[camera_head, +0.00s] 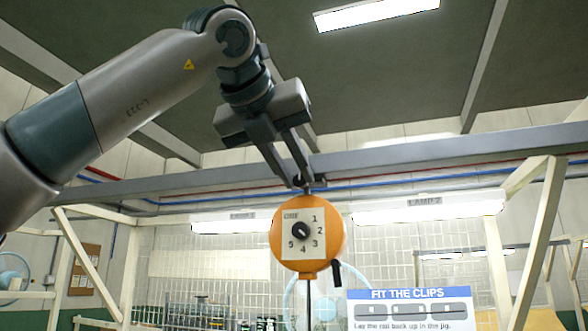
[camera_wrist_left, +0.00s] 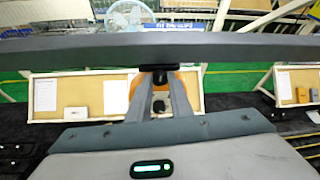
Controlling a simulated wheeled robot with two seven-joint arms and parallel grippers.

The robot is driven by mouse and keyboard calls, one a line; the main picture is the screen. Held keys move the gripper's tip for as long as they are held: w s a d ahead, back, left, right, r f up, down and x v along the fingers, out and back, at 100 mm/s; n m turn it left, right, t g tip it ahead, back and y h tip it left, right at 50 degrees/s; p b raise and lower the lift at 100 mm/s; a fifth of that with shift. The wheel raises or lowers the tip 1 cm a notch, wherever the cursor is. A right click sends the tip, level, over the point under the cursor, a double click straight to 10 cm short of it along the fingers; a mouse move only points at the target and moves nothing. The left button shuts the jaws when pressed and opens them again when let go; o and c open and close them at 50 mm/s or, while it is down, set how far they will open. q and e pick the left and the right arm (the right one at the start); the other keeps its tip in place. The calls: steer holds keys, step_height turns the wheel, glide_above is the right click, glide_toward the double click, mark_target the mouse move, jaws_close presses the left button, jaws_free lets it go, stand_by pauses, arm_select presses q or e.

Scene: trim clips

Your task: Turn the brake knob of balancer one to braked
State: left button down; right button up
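Balancer one is most likely the orange round balancer (camera_head: 338,225) hanging under the overhead rail; no number one label is legible on it. The knob's pointer direction is too small to read surely. A black lever or stub (camera_head: 337,273) hangs at its lower right. My left gripper (camera_head: 297,180) points down at the balancer's top, fingers apart around the dark hanger; contact is unclear. The left wrist view shows the fingers (camera_wrist_left: 161,75) in front of the orange body (camera_wrist_left: 134,84). My right gripper is not in view.
A grey rail (camera_head: 430,147) crosses above the balancer, close to my left fingers. Pale frame posts (camera_head: 528,240) stand on both sides. A "FIT THE CLIPS" sign (camera_head: 410,309) is lower right. Cork boards (camera_wrist_left: 90,95) show below in the wrist view. Space left of the balancer looks free.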

arm_select(q)
steer(key=shift+m+y, duration=0.3)
steer(key=shift+s+d+r+m+y+p, duration=0.1)
steer(key=shift+d+m+y+p, duration=0.1)
steer(key=shift+m+y+p, duration=0.55)
steer(key=shift+d+m+t+y, duration=0.15)
steer(key=shift+m+t+y, duration=0.35)
steer(key=shift+m, duration=0.55)
steer(key=shift+s+d+m+t+y+b, duration=0.1)
steer(key=shift+m+t+y+b, duration=0.35)
steer(key=shift+m, duration=0.55)
steer(key=m, duration=0.1)
steer(key=m+t+y+b, duration=0.1)
steer(key=m, duration=0.1)
steer(key=shift+d+f+y, duration=0.15)
steer(key=shift+f+y, duration=0.15)
steer(key=shift+f, duration=0.05)
steer(key=shift+f+m+t+y+b, duration=0.15)
steer(key=shift+m+t+y+b, duration=0.25)
steer(key=shift+m, duration=0.6)
steer(key=shift+m+t+b, duration=0.35)
steer(key=shift+m+b, duration=0.1)
steer(key=shift+m, duration=0.45)
